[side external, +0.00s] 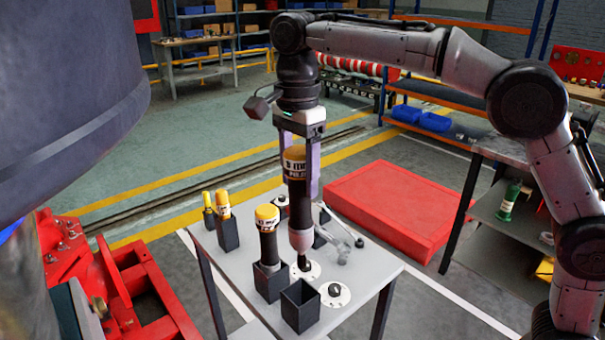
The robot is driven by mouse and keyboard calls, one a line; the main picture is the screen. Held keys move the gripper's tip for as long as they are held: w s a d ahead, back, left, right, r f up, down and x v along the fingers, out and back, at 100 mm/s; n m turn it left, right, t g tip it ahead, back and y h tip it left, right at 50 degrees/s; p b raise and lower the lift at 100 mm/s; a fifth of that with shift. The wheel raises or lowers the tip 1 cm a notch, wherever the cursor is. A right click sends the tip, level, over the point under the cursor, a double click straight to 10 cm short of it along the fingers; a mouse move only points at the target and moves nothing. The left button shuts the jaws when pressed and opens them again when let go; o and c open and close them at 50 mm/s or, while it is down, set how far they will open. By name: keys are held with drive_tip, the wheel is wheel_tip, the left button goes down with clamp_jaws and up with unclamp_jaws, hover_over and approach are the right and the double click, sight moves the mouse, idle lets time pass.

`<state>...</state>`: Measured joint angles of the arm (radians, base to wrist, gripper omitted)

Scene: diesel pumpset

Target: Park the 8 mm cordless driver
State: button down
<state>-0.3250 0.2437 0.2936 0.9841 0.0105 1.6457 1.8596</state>
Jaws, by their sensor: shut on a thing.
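The cordless driver (296,198) is dark with a yellow cap and a pale label that seems to read 8 mm. My gripper (299,172) points down and is shut on its upper body, one finger on each side. The driver is upright, with its narrow tip down at a white round disc (305,271) on the table; I cannot tell whether the tip touches. An empty black square holder (303,306) stands at the table's front, just below and apart from the driver's tip. A second yellow-capped driver (268,240) stands upright in another black holder (273,282).
The small grey table (372,278) also bears smaller yellow-topped tools (223,205) in holders, another white disc with a dark knob (335,293) and a grey tool (338,236). Red machinery (120,290) stands left. A red platform (395,205) lies behind right.

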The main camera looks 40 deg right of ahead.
sight(300, 194)
drive_tip(key=shift+f, duration=1.35)
drive_tip(key=shift+r, duration=0.1)
drive_tip(key=shift+f, duration=7.55)
drive_tip(key=shift+c, duration=2)
unclamp_jaws()
drive_tip(key=o, duration=0.3)
drive_tip(key=shift+o, duration=0.2)
drive_tip(key=shift+f, duration=0.1)
wheel_tip(300, 194, up, 14)
